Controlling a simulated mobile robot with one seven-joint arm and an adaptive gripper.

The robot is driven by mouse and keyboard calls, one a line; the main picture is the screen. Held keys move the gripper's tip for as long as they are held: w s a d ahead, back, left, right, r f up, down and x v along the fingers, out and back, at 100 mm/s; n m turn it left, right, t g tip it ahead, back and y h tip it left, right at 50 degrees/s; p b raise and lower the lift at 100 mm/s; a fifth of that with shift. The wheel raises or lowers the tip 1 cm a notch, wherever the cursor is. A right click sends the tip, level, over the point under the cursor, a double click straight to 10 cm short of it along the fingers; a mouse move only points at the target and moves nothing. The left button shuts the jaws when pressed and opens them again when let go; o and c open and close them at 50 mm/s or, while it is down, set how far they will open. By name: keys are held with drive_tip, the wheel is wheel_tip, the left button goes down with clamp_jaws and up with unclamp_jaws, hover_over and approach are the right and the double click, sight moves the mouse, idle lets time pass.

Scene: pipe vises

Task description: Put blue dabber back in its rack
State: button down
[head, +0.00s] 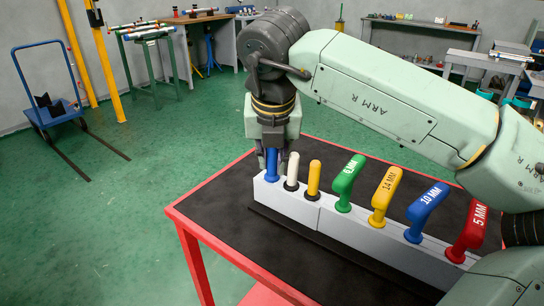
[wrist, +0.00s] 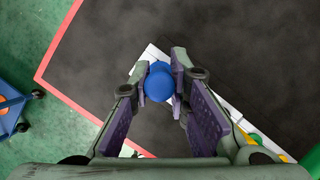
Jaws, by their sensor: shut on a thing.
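The blue dabber (head: 272,164) stands upright at the left end of the white rack (head: 315,210), its lower end at the rack's top. My gripper (head: 270,155) is above that end, with its fingers around the dabber's upper part. In the wrist view the dabber's round blue top (wrist: 158,84) sits between the two fingertips of my gripper (wrist: 160,82). The white rack (wrist: 147,56) shows partly behind it. Whether the dabber is fully seated in its hole cannot be told.
A white dabber (head: 291,170) and a yellow dabber (head: 314,178) stand close to the right in the rack. Further right are green (head: 347,180), yellow (head: 385,193), blue (head: 427,208) and red (head: 471,230) handled tools. The red-edged black table (head: 225,210) is bare at left.

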idle(0.8)
drive_tip(key=c, duration=1.4)
unclamp_jaws()
drive_tip(key=shift+c, duration=0.2)
drive_tip(key=v, duration=1.2)
drive_tip(key=shift+s+f, duration=0.1)
